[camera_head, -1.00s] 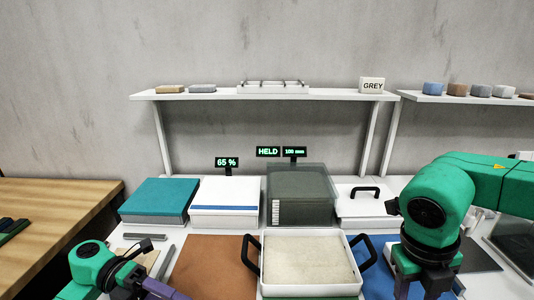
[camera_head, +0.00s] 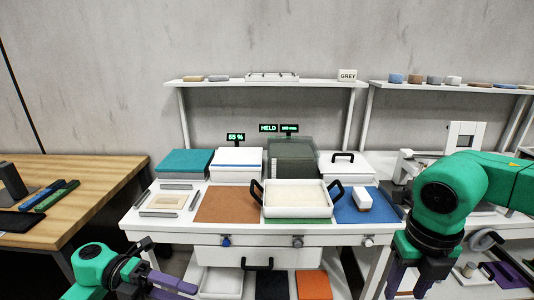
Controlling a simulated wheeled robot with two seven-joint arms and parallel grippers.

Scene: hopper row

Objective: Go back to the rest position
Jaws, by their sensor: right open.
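My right gripper (camera_head: 418,281) hangs at the lower right with its purple fingers apart and nothing between them. It is in front of the white bench (camera_head: 180,228), clear of the things on it. My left gripper (camera_head: 176,287) is low at the lower left, its purple fingers pointing right, also apart from the bench. Its fingertips are too small and angled to tell whether they are open. A white tray with black handles and pale grainy filling (camera_head: 297,212) stands on the bench, touched by neither gripper.
The bench bears teal (camera_head: 185,162) and white boxes, a dark hopper (camera_head: 291,160), an orange-brown mat (camera_head: 227,205) and a blue mat with a white block (camera_head: 363,199). Knobs and a drawer (camera_head: 258,262) line its front. A wooden table (camera_head: 90,180) stands at left.

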